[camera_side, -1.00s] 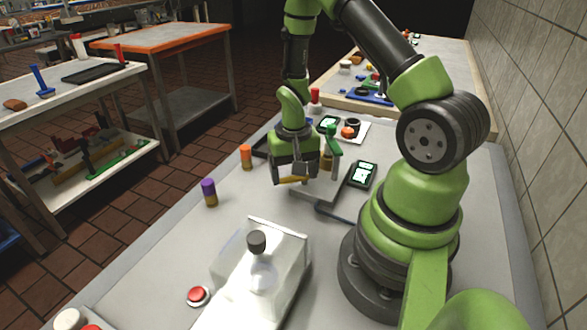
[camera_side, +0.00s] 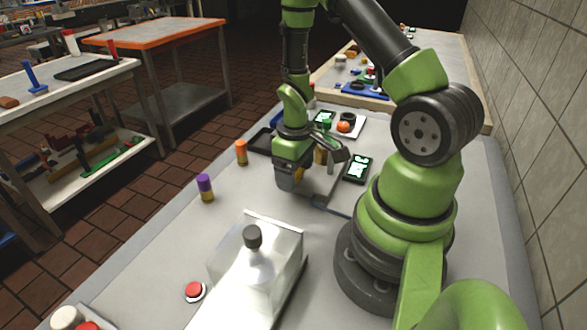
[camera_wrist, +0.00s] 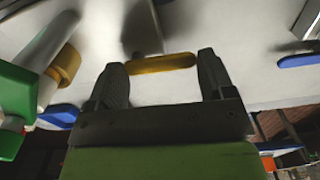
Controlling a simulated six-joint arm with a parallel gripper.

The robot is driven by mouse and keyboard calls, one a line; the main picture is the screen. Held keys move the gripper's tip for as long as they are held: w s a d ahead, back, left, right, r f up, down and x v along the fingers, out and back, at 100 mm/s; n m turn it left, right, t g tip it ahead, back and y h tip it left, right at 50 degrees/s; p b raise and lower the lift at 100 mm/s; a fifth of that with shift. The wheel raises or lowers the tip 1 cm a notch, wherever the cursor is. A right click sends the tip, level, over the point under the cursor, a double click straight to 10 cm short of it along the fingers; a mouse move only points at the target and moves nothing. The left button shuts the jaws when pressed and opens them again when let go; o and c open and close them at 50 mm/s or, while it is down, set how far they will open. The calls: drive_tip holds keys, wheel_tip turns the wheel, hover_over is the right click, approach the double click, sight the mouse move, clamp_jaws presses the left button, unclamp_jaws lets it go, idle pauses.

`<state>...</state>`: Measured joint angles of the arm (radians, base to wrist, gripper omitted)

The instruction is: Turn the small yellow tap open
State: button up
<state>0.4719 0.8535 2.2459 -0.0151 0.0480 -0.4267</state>
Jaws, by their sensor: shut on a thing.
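The small yellow tap (camera_wrist: 160,63) shows in the wrist view as a short yellow bar between my two finger pads. In the side view only a small yellow patch (camera_side: 298,175) shows at my fingertips; the rest is hidden by the gripper. My gripper (camera_side: 290,182) points down, shut on the yellow tap; its two dark fingers also show in the wrist view (camera_wrist: 163,75). A brass-coloured piece (camera_side: 321,156) stands right behind the gripper, and a brass ring (camera_wrist: 65,65) with green parts shows at the left of the wrist view.
A black-and-green display (camera_side: 358,168) lies right of the gripper. An orange-capped cylinder (camera_side: 241,152) and a purple-capped cylinder (camera_side: 204,187) stand to the left. Bare table lies between.

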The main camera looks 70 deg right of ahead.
drive_tip(key=shift+s+n, duration=0.2)
drive_tip(key=shift+n, duration=0.2)
drive_tip(key=o, duration=0.9)
drive_tip(key=shift+r, duration=0.1)
wheel_tip(320, 180, up, 10)
idle(0.5)
